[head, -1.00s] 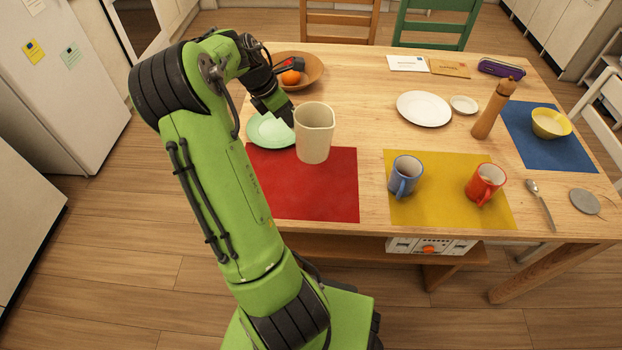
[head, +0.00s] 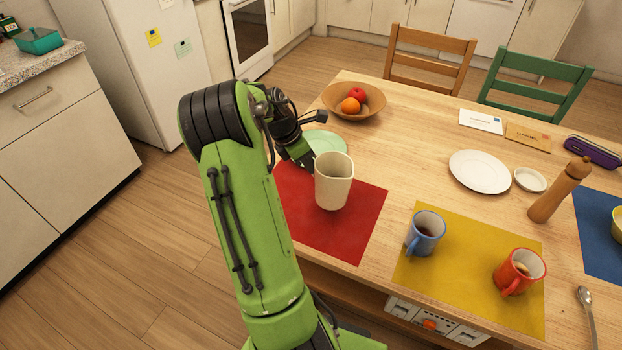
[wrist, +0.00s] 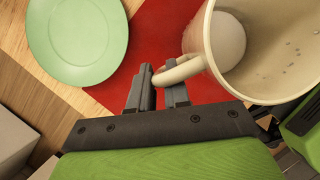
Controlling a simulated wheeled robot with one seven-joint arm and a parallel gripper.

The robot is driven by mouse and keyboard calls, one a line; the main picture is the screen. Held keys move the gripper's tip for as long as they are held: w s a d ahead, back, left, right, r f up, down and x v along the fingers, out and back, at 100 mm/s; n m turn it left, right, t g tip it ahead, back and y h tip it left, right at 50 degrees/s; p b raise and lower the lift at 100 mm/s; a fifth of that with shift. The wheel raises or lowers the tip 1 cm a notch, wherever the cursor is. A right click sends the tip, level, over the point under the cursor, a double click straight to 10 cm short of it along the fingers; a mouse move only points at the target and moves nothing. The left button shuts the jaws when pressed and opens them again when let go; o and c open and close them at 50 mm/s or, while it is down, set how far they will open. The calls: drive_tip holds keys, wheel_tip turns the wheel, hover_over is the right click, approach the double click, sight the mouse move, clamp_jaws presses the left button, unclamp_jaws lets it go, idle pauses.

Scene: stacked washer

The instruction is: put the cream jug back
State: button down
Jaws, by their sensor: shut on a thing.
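The cream jug (head: 334,183) is upright over the red placemat (head: 350,225). In the wrist view the jug (wrist: 262,50) is on the right, and I see into its open top; its inside looks pale, with a few specks. My gripper (wrist: 158,84) is shut on the jug's handle, with a finger on each side. In the head view the fingers (head: 309,166) are at the jug's left side and partly hidden. I cannot tell exactly how far the jug's base is above the mat.
A green plate (head: 325,142) lies behind the jug, with a fruit bowl (head: 370,112) beyond. A blue mug (head: 427,235) and a red mug (head: 520,270) stand on the yellow placemat (head: 470,285) to the right. Bare table lies between the bowl and the white plate (head: 480,171).

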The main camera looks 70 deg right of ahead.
drive_tip(key=shift+f+b, duration=0.4)
drive_tip(key=shift+f, duration=1.2)
drive_tip(key=shift+f, duration=0.15)
drive_tip(key=c, duration=1.1)
unclamp_jaws()
